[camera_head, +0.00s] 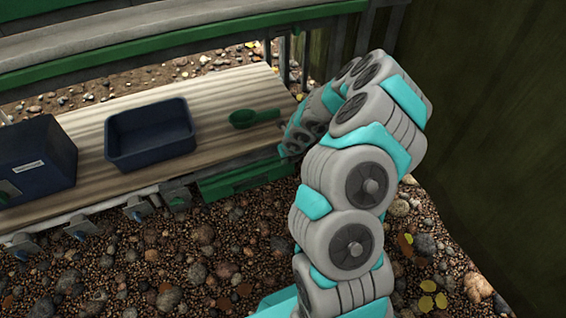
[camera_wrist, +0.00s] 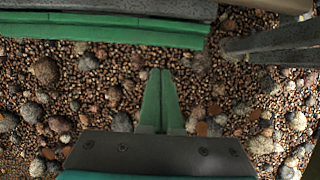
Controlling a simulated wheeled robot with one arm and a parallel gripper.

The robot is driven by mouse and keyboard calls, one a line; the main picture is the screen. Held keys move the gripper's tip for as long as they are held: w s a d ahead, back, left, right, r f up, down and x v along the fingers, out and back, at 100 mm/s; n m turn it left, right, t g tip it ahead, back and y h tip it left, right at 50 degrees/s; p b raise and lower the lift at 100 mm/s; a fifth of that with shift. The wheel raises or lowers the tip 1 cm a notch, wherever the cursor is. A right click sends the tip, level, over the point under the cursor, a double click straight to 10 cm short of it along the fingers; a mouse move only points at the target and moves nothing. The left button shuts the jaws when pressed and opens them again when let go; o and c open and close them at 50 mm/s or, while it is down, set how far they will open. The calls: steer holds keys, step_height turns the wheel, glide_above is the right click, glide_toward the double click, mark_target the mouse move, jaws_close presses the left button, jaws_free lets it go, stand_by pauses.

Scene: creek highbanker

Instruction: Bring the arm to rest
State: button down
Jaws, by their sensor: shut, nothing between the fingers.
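My gripper (camera_wrist: 161,78) shows in the wrist view with its two green fingers together. The fingers are shut and nothing is between them. Gravel and stones lie beneath the fingertips, and no object touches them. In the head view my grey and teal arm is bent on the right side, beside the bench's right end. The gripper's fingers cannot be made out there.
A wooden bench (camera_head: 88,138) carries a dark blue tray (camera_head: 150,150), a green scoop (camera_head: 256,117) and a dark blue box (camera_head: 38,165) at left. A dark wall (camera_head: 490,120) stands at right. Stony gravel (camera_head: 130,275) covers the ground in front. A green bar (camera_wrist: 100,32) crosses the wrist view's top.

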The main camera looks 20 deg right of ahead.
steer(key=shift+v, duration=1.75)
